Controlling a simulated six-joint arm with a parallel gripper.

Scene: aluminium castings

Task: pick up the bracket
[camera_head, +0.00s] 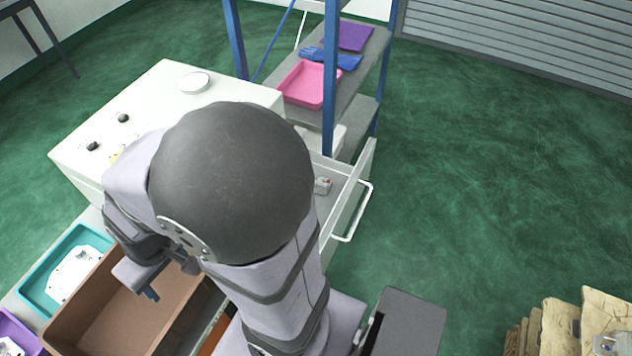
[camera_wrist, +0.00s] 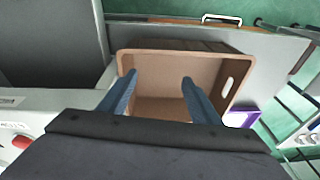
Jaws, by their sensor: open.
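My gripper (camera_wrist: 159,78) is open, its two blue fingers spread above the brown box in the wrist view, with nothing between them. In the head view only a blue fingertip of it (camera_head: 151,295) shows over the box, below my dark wrist. Which part is the bracket I cannot tell for sure. A pale metal casting (camera_head: 76,272) lies flat in a teal tray (camera_head: 37,272) at the left. Another pale part (camera_head: 10,347) shows in a purple tray (camera_head: 30,341), cut off by the picture edge. A grey metal part (camera_head: 604,344) sits at the lower right edge.
The brown box (camera_head: 66,318) looks empty inside; its walls also show in the wrist view (camera_wrist: 242,72). A white cabinet (camera_head: 150,90) stands behind my arm, with an open drawer (camera_head: 352,195) holding a small part. A blue-post shelf (camera_head: 330,90) bears a pink tray (camera_head: 306,84).

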